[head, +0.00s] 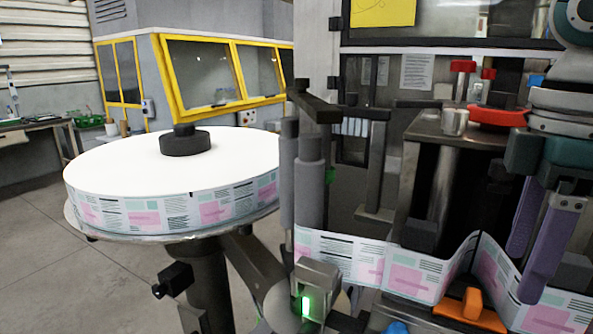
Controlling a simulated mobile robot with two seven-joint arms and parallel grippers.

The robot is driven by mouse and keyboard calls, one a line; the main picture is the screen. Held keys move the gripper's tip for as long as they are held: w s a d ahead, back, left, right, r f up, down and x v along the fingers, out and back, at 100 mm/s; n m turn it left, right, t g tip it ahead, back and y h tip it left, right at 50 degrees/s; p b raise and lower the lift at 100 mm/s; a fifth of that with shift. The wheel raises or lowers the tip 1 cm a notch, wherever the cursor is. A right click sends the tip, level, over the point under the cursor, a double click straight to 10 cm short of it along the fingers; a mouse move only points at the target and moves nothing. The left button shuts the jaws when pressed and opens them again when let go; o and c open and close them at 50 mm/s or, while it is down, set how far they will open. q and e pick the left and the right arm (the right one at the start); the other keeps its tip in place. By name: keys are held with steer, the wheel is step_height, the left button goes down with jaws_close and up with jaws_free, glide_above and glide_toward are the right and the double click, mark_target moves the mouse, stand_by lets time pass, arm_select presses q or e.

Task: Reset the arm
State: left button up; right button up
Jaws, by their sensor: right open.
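My right gripper (524,275) is at the right of the head view, its two purple fingers pointing down and spread apart. It is open. The fingers are near the printed label web (412,274), which runs across the machine and bends up in a peak beside them. Whether a finger touches the web I cannot tell. My right arm comes down from the upper right. My left gripper is not in view.
A large white label reel (120,170) lies on a round turntable at the left. Grey rollers (310,180) stand beside it. An orange clamp (470,308) sits below the web. A metal platform (425,128) holds a small metal cup (455,122) and red parts.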

steer(key=s+a+f+m+t+y, duration=0.1)
steer(key=s+a+f+y, duration=0.1)
steer(key=s+a+f, duration=0.85)
steer(key=s+d+m+t+h, duration=0.2)
steer(key=s+d+m, duration=0.3)
steer(key=s+m, duration=0.45)
step_height(320, 180, up, 28)
steer(key=p, duration=2.9)
steer(key=shift+r+n, duration=0.2)
steer(key=shift+n, duration=0.15)
steer(key=shift+w, duration=0.1)
